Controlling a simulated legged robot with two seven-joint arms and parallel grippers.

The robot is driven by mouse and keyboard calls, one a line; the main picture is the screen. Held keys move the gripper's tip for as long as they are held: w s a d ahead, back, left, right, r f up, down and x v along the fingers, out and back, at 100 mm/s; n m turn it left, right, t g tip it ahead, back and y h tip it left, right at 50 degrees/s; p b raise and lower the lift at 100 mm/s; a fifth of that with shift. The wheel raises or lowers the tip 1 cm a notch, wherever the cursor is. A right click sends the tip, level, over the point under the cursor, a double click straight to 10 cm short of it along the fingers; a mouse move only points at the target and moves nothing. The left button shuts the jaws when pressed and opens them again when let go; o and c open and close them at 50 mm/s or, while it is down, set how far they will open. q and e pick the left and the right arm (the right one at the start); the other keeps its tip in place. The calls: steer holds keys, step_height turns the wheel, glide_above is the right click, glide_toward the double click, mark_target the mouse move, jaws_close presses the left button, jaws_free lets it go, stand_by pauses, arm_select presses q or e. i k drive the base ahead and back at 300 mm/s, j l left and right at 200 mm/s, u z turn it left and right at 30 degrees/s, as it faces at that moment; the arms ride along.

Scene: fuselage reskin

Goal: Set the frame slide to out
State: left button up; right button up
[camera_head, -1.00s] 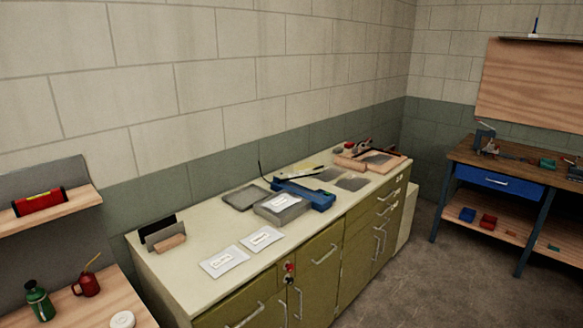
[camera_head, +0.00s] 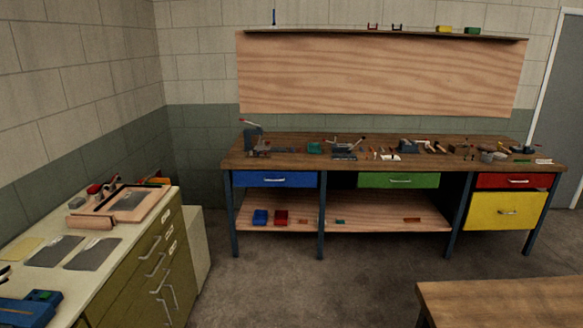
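I cannot make out a part that is clearly the frame slide. A wooden frame (camera_head: 150,203) with a grey sheet (camera_head: 128,201) in it lies on the far end of the olive cabinet's counter (camera_head: 105,262) at the left. Red and dark tools (camera_head: 103,187) lie behind it. A blue device (camera_head: 30,308) is cut off at the lower left. Neither of my grippers is in view.
A long workbench (camera_head: 340,152) with small tools, coloured drawers and a lower shelf stands along the back wall. A wooden table corner (camera_head: 500,296) juts in at the lower right. Grey floor (camera_head: 310,285) is open between the cabinet and that table.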

mark_target(262, 147)
steer(key=i+z, duration=0.1)
steer(key=i, duration=1.5)
steer(key=i+z, duration=0.1)
steer(key=i, duration=1.45)
